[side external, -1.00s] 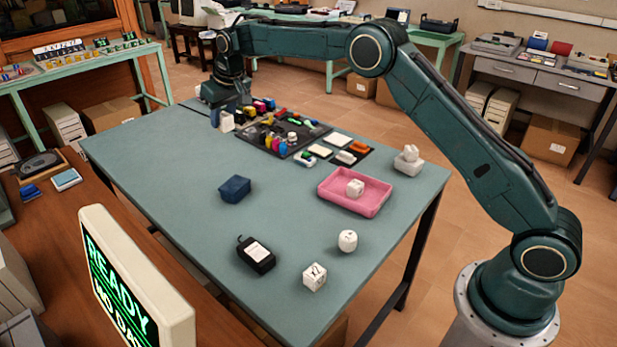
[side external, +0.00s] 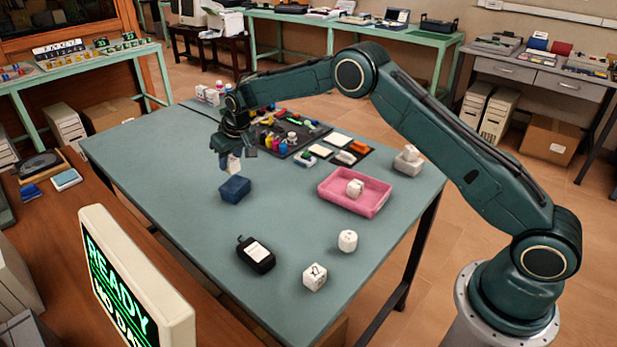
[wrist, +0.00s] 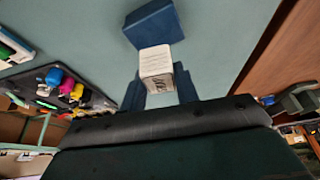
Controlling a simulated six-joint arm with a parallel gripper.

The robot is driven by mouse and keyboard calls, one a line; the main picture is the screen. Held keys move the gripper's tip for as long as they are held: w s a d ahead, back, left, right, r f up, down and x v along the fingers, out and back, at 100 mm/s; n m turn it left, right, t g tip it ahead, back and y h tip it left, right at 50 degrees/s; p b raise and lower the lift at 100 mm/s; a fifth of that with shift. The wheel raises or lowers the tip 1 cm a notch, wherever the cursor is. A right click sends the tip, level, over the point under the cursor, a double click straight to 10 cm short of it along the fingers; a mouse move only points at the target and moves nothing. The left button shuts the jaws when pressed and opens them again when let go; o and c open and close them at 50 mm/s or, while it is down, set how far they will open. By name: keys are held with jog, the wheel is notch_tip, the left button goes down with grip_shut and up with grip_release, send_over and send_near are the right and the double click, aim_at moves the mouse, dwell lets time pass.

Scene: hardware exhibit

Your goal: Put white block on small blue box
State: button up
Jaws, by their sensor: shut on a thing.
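My gripper (side external: 231,153) is shut on a white block (side external: 231,164) with dark markings. In the side view it holds the block just behind and above the small blue box (side external: 235,189), which sits on the teal table. In the wrist view the white block (wrist: 156,64) is between the fingers, and the blue box (wrist: 155,24) lies just beyond it, partly covered by the block. I cannot tell whether the block touches the box.
A black tray of coloured items (side external: 269,146) is right of my gripper. A pink tray (side external: 335,198) holds a white block. A black pouch (side external: 256,256), a white block (side external: 314,277) and a rounded white piece (side external: 347,241) stand nearer the front. The table around the box is clear.

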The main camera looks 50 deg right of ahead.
aim_at(232, 171)
jog(key=shift+f, duration=2.1)
jog(key=shift+f, duration=0.1)
jog(key=o, duration=1)
jog(key=shift+c, duration=0.2)
jog(key=shift+v, duration=0.85)
jog(key=v, duration=1)
jog(key=shift+r, duration=0.25)
jog(key=shift+s, duration=0.1)
